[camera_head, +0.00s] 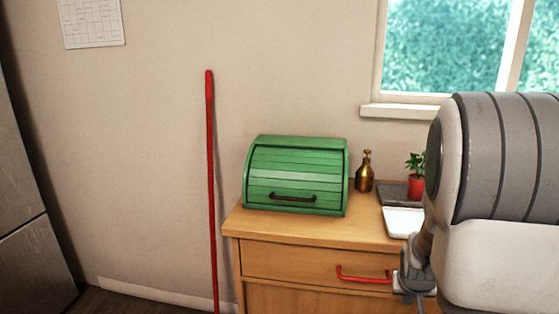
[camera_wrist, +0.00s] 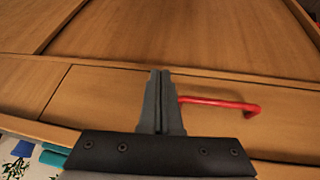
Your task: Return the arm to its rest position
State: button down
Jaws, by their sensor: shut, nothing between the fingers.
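My gripper (camera_wrist: 160,76) is in the wrist view with its two dark fingers together and nothing between them. The fingers are in front of a wooden drawer front (camera_wrist: 100,100), beside its red handle (camera_wrist: 222,103); I cannot tell whether they touch the wood. In the head view my arm fills the right side, and the wrist end hangs by the right end of the red drawer handle (camera_head: 363,274). The fingertips are not clear there. The drawer front (camera_head: 290,265) looks closed.
A green bread box (camera_head: 296,178), a brass bottle (camera_head: 364,172), a white tray (camera_head: 402,222) and a potted plant (camera_head: 416,178) stand on the wooden counter (camera_head: 300,228). A red pole (camera_head: 211,190) leans on the wall. Open floor lies left, before a grey appliance (camera_head: 30,220).

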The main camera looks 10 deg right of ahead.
jog(key=s+a+r+n+y, duration=0.1)
jog(key=s+a+r, duration=0.2)
jog(key=a+r, duration=0.35)
jog(key=s+a+r+n+y, duration=0.1)
jog(key=s+a+r+y, duration=0.1)
jog(key=a+r, duration=0.5)
jog(key=s+a+r+n+t, duration=0.1)
jog(key=s+a+r+n, duration=0.3)
jog(key=s+a, duration=0.65)
notch_tip(320, 180, up, 22)
jog(key=d+m+p, duration=0.1)
jog(key=p, duration=2)
jog(key=shift+s+f+y, duration=0.25)
jog(key=shift+s+y, duration=0.05)
jog(key=shift+s, duration=0.05)
jog(key=shift+d, duration=0.25)
